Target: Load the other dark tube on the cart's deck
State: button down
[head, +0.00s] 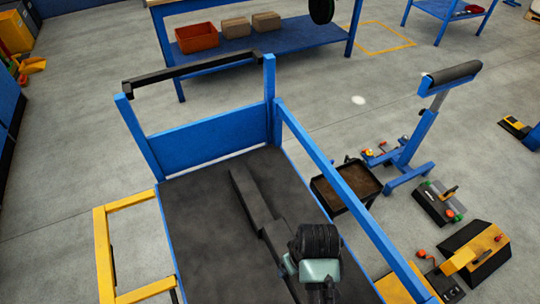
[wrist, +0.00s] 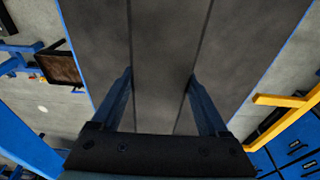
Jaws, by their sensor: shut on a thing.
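The cart's dark deck (head: 200,225) lies inside a blue frame and also shows in the wrist view (wrist: 245,50). My gripper (head: 318,272) is over the deck's near part. In the wrist view its two blue fingers (wrist: 163,100) stand on either side of a long dark tube (wrist: 165,55), shut on it. In the head view a dark length (head: 250,197) runs lengthwise along the deck, with a nearer stretch (head: 278,240) slightly offset by my gripper. I cannot tell if these are one tube or two, or whether the held tube touches the deck.
A blue side rail (head: 330,165) and a black-topped end handle (head: 190,67) edge the cart. A yellow frame (head: 103,255) stands at left. A dark tray (head: 345,186), a padded blue stand (head: 418,135) and yellow-black equipment (head: 475,258) are at right. A workbench (head: 280,42) is behind.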

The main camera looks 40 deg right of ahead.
jog(key=shift+f+b, duration=0.85)
jog(key=shift+f, duration=4)
jog(key=shift+f, duration=0.1)
grip_release()
jog(key=shift+s+f, duration=0.1)
jog(key=shift+f, duration=0.05)
jog(key=r, duration=0.4)
jog(key=s+r+p, duration=0.1)
jog(key=r, duration=0.3)
jog(key=r+p, duration=0.1)
jog(key=r, duration=0.3)
jog(key=shift+s+a+r, duration=0.1)
jog(key=shift+s+a, duration=0.1)
jog(key=shift+s, duration=0.2)
